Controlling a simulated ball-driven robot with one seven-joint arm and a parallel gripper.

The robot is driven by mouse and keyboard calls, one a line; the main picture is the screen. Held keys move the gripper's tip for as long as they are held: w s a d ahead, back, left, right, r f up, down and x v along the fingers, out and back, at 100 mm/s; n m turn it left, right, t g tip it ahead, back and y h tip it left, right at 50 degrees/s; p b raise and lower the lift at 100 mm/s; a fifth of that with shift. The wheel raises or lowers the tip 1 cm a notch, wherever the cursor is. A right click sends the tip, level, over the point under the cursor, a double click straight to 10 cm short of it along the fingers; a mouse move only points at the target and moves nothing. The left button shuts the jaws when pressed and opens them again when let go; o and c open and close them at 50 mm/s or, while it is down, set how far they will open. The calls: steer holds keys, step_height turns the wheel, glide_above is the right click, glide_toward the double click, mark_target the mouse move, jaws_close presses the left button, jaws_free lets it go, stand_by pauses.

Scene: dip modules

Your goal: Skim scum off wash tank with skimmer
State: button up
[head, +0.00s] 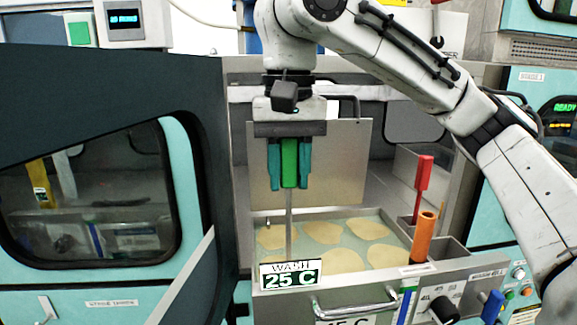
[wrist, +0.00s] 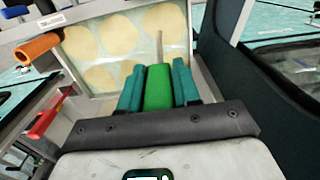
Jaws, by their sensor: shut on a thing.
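My gripper (head: 289,165) is shut on the green handle of the skimmer (head: 290,163). The skimmer's thin grey shaft points down into the left part of the wash tank (head: 383,269). Its lower end is hidden behind the tank's front wall and label. In the wrist view the green handle (wrist: 158,88) sits between the two teal fingers (wrist: 157,80). Several pale tan patches of scum (head: 322,232) float on the tank's greenish liquid. The scum also shows in the wrist view (wrist: 110,46), with the shaft near its right side.
An orange handle (head: 423,236) and a red handle (head: 422,188) stand upright at the tank's right. A dark panel with a window (head: 100,190) stands close on the left. A "WASH 25 C" sign (head: 290,275) is on the front wall, above a metal bar handle (head: 355,305). A metal plate (head: 345,160) rises behind the tank.

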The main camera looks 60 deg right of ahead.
steer(key=s+d+p, duration=0.2)
steer(key=s+d, duration=0.3)
steer(key=s, duration=0.2)
stand_by(1.3)
steer(key=s+d+p, duration=0.2)
steer(key=s+d, duration=0.4)
steer(key=s, duration=0.1)
steer(key=shift+s+p, duration=0.25)
steer(key=shift+p, duration=0.05)
stand_by(1.2)
steer(key=w+d+p, duration=0.1)
steer(key=w+d, duration=0.4)
steer(key=d, duration=0.1)
steer(key=shift+d+p, duration=0.3)
steer(key=shift+p, duration=0.05)
stand_by(1.0)
steer(key=shift+w, duration=0.1)
steer(key=shift+w+a, duration=0.1)
